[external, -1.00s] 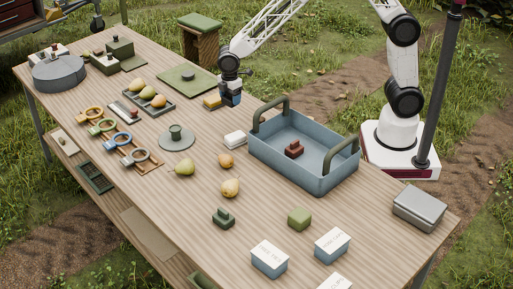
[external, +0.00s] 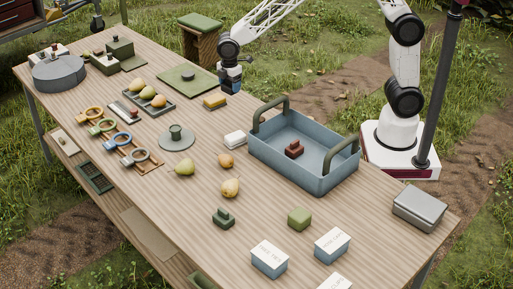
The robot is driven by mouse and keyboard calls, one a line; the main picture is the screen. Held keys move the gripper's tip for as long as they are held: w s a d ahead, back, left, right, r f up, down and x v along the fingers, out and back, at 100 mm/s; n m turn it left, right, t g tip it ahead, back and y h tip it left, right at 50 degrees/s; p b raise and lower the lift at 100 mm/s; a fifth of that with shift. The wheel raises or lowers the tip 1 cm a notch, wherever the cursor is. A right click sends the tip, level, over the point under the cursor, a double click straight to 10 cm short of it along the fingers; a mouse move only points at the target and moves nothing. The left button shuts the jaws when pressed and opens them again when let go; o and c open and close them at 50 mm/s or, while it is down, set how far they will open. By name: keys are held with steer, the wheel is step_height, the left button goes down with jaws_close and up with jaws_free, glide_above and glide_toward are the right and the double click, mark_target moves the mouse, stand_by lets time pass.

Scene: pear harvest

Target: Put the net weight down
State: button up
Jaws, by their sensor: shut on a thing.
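My gripper (external: 231,76) is above the far long side of the table, to the right of the green mat (external: 203,84). It is shut on a small dark blue thing (external: 232,87), which I take to be the net weight. It hangs clear of the table, and the fingers hide part of it, so its shape is hard to make out. A dark green knobbed block (external: 223,218) stands on the near part of the table. A brick-red knobbed block (external: 293,150) sits inside the blue crate (external: 314,184).
A white block (external: 234,139) lies beside the crate. Bare wood shows between the sponge and the crate.

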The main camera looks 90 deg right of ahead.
step_height(320, 180, up, 6)
steer(key=shift+r, duration=0.2)
steer(key=s+a, duration=0.6)
steer(key=a, duration=0.3)
glide_above(312, 164)
step_height(312, 164, down, 12)
steer(key=shift+r+m, duration=0.2)
steer(key=shift+m, duration=0.1)
steer(key=shift+f, duration=3.1)
steer(key=shift+f, duration=1.85)
